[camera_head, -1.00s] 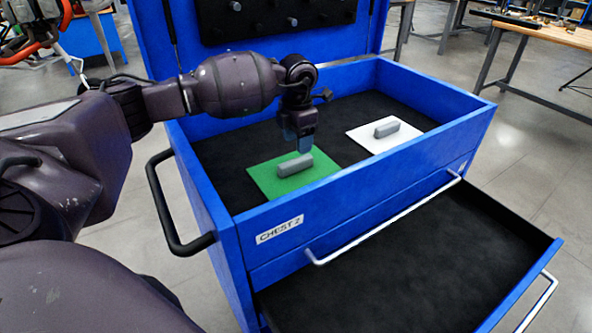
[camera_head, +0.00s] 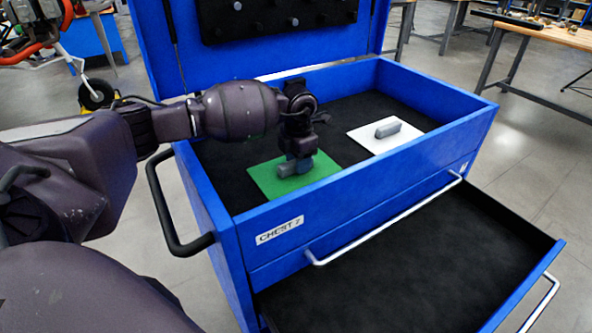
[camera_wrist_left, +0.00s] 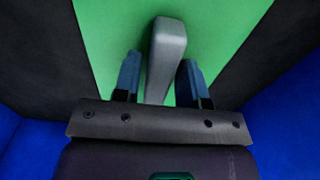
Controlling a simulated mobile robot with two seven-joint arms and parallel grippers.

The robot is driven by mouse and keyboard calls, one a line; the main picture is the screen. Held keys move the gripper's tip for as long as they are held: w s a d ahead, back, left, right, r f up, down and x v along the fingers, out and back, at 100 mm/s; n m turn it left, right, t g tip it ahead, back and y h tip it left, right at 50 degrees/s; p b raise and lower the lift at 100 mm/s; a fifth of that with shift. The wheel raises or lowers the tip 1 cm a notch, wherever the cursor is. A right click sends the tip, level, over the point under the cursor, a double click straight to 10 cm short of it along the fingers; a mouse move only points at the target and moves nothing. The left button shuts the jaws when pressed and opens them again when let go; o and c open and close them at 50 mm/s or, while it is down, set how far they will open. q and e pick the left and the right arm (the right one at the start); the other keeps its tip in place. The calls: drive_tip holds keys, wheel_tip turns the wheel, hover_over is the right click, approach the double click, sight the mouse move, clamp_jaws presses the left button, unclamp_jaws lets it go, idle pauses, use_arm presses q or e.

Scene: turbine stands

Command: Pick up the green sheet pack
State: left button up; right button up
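The green sheet pack (camera_head: 268,181) lies flat on the black floor of the blue chest's top compartment. It has a grey block-shaped handle (camera_head: 285,168) on top. My left gripper (camera_head: 295,165) is down at this handle. In the left wrist view the green sheet pack (camera_wrist_left: 215,25) fills the upper middle. The grey handle (camera_wrist_left: 166,50) stands between the two blue fingers of my left gripper (camera_wrist_left: 159,78), with a visible gap at each side. The fingers are open around it. My right gripper is not in view.
A white sheet pack (camera_head: 375,146) with a grey handle lies to the right in the same compartment. The blue chest (camera_head: 350,185) has raised walls around it. Its lower drawer (camera_head: 420,255) is pulled out and empty.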

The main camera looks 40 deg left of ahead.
use_arm(q)
clamp_jaws()
wheel_tip(320, 180, up, 20)
drive_tip(key=p, duration=0.1)
idle(0.6)
drive_tip(key=shift+c, duration=1.1)
unclamp_jaws()
clamp_jaws()
